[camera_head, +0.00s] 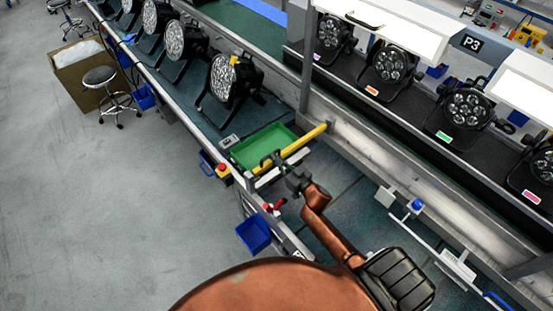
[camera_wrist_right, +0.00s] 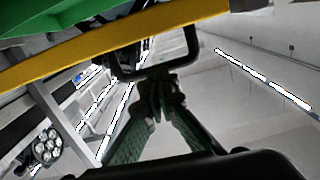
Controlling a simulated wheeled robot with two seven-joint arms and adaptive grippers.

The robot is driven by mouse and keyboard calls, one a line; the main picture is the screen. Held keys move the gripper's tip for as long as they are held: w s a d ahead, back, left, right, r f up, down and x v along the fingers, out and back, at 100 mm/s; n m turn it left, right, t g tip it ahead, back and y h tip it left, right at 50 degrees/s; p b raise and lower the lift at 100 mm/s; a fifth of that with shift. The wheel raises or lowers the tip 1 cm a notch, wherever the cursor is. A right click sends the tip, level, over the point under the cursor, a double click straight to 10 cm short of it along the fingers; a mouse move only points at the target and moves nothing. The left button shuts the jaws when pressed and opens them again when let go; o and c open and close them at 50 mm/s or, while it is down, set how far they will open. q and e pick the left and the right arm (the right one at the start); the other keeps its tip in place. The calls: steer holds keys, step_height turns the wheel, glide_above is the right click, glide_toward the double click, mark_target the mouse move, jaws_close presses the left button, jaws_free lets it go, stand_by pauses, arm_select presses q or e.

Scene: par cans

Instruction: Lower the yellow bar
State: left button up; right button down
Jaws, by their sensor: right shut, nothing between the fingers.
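The yellow bar (camera_head: 304,141) is a long straight bar that crosses beside the green tray (camera_head: 262,147), slanting up to the right. In the right wrist view, the yellow bar (camera_wrist_right: 110,42) runs across the top of the picture, with green above it at the left. A black loop (camera_wrist_right: 135,73) shows beneath the bar there. My left gripper is in neither view.
Par cans (camera_head: 234,78) stand along the line at upper left, and more (camera_head: 466,108) on the dark shelf at right. A red button (camera_head: 221,169) and a blue bin (camera_head: 253,234) are at the near edge. Grey floor (camera_head: 90,210) at left is open.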

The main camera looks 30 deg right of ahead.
steer(key=shift+s+d+r+p, duration=1.25)
steer(key=shift+s+r, duration=1.95)
steer(key=shift+s, duration=1.9)
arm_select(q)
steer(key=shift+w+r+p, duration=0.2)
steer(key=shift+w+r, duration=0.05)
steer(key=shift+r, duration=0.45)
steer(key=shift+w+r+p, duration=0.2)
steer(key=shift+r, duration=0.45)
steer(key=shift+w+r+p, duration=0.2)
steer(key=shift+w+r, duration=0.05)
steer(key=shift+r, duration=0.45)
arm_select(e)
steer(key=w+a+f, duration=0.2)
steer(key=w+f, duration=0.2)
steer(key=w, duration=0.6)
steer(key=shift+w+f, duration=0.15)
steer(key=shift+w, duration=0.15)
steer(key=shift+f, duration=0.1)
